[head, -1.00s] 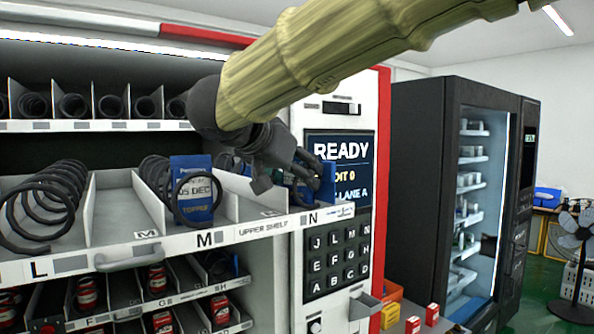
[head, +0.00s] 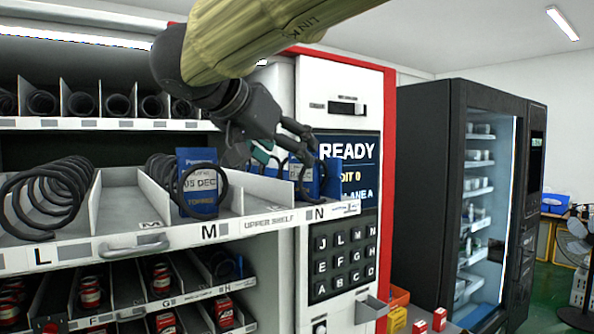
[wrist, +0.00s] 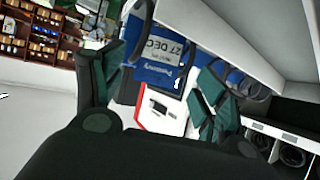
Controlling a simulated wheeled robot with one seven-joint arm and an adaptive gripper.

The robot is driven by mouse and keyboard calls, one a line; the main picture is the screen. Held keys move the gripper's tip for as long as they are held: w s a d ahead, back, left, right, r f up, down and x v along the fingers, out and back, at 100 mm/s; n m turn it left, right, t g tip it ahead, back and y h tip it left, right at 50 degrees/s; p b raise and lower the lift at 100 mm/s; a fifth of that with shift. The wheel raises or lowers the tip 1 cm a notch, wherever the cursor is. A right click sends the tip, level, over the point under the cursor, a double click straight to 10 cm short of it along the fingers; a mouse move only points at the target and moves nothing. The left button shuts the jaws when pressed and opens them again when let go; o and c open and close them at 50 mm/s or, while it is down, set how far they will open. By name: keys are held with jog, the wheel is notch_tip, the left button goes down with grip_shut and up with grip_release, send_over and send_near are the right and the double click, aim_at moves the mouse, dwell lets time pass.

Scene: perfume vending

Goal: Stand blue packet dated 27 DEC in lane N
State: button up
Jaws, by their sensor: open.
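The blue packet dated 27 DEC (wrist: 166,48) shows its white date label in the wrist view. In the head view a blue packet (head: 327,181) stands upright at the front of lane N, with a dark coil at it; its label is partly hidden. My gripper (head: 280,148) is above and beside this packet, with its fingers apart. In the wrist view my gripper (wrist: 158,78) has one green-padded finger on each side of the dated packet, and I cannot tell if either touches it. The lane N label (head: 319,213) is on the shelf's front edge.
A blue packet dated 05 DEC (head: 198,190) stands in lane M behind a coil. Lane L holds a coil (head: 45,195). The shelf handle (head: 133,247) sticks out below. The keypad panel (head: 345,255) is close on the right. A dark vending machine (head: 430,190) stands farther right.

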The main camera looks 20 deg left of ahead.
jog(key=shift+b+v, duration=0.6)
jog(key=shift+v, duration=1.95)
jog(key=shift+f, duration=0.1)
